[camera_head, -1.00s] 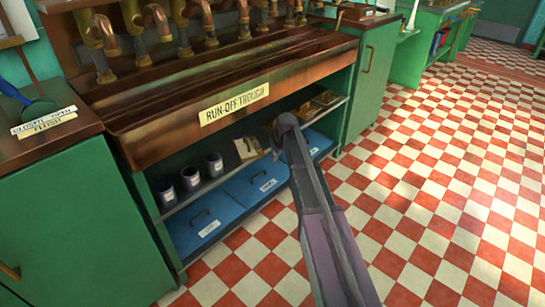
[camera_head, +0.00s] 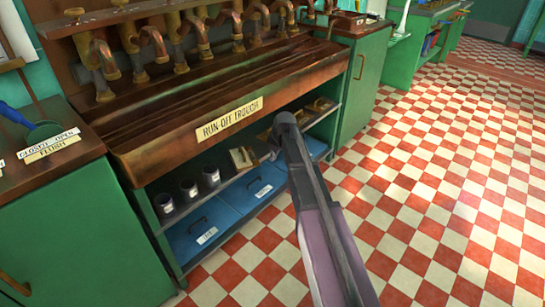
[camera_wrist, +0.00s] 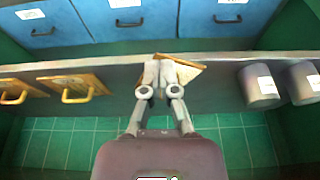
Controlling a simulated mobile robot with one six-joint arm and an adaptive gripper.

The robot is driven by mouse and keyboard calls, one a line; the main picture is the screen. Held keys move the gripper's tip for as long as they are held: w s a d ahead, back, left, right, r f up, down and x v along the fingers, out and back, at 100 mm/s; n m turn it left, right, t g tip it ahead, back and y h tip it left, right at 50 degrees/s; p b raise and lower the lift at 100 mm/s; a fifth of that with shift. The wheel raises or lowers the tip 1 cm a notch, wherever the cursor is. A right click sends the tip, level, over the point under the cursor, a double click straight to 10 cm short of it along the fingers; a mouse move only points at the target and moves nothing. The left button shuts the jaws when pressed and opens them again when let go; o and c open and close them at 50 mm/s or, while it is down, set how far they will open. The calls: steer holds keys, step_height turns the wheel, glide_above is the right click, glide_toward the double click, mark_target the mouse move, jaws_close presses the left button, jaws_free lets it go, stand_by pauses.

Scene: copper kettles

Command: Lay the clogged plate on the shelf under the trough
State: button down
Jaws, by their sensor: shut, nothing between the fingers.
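The run-off trough (camera_head: 160,130) is a long copper basin with a label on its front. The shelf (camera_head: 225,187) runs below it; its front edge also shows in the wrist view (camera_wrist: 110,66). A tan plate (camera_head: 242,158) lies on the shelf between the cups and other plates. In the wrist view the tan plate (camera_wrist: 192,71) sits slightly askew, partly hidden by my fingers. I cannot tell whether it is clogged. My gripper (camera_wrist: 166,66) is shut and empty, its tips at or just over this plate; contact is unclear.
Three dark cups (camera_head: 188,188) stand on the shelf at the left. Handled plates (camera_wrist: 70,90) lie farther along it. Blue bins (camera_head: 252,186) with handles fill the space below. Copper spouts (camera_head: 150,45) overhang the trough. The checkered floor (camera_head: 430,200) is open.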

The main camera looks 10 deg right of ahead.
steer(key=c, duration=0.9)
jaws_free()
steer(key=shift+s, duration=0.15)
steer(key=s+m+g, duration=0.1)
steer(key=s+m, duration=0.1)
steer(key=s, duration=0.7)
steer(key=s+a+m+g+h, duration=0.1)
steer(key=s+m, duration=0.1)
steer(key=s, duration=0.8)
steer(key=s+m+h, duration=0.1)
steer(key=s+m, duration=0.2)
steer(key=s, duration=0.6)
steer(key=shift+s+a+f+g, duration=0.35)
steer(key=shift+g, duration=0.05)
steer(key=shift+s, duration=0.2)
